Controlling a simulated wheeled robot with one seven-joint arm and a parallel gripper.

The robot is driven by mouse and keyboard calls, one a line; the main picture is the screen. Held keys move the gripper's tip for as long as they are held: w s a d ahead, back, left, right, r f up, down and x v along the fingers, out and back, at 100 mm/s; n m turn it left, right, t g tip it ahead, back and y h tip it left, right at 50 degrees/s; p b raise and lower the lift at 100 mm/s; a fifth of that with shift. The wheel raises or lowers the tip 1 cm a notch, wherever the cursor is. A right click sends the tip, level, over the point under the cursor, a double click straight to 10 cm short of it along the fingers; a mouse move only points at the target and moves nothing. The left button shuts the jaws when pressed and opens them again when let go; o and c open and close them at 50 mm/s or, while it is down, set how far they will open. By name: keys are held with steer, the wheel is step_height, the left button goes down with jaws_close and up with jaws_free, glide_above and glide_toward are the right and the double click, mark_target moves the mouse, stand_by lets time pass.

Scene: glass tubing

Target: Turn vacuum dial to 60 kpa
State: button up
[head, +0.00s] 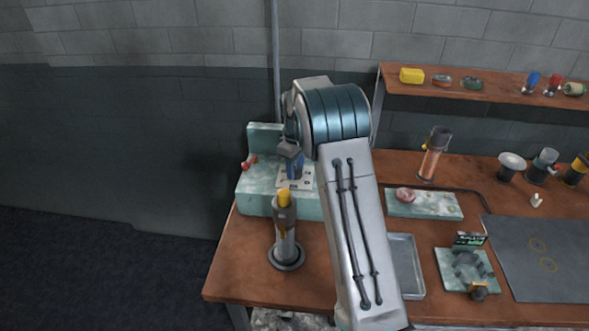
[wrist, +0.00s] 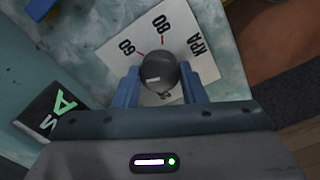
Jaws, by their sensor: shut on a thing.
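The vacuum dial is a dark round knob (wrist: 158,72) with a short white mark on its face. It sits on a white plate (wrist: 118,50) with printed numbers, red ticks and the letters KPA. My gripper (wrist: 159,84) is shut on the knob, with one blue finger on each side. In the head view my gripper (head: 291,160) reaches down to the white plate (head: 296,184) on a pale green marbled unit (head: 252,200); the knob is hidden there. The numbers are slanted, and I cannot tell exactly which value the mark points at.
A dark sign with a green letter (wrist: 55,108) lies left of the plate. A red valve handle (head: 249,161) is on the unit's left. A cylinder with a yellow top (head: 285,235) stands close in front. A metal tray (head: 404,265) lies right of my arm.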

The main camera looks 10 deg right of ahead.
steer(key=m, duration=0.4)
steer(key=shift+m+b, duration=0.3)
steer(key=shift+b, duration=0.1)
steer(key=shift+w+r+m, duration=0.1)
steer(key=shift+m, duration=1.5)
steer(key=o, duration=1)
step_height(320, 180, up, 14)
steer(key=shift+f+b, duration=0.1)
steer(key=shift+b, duration=0.7)
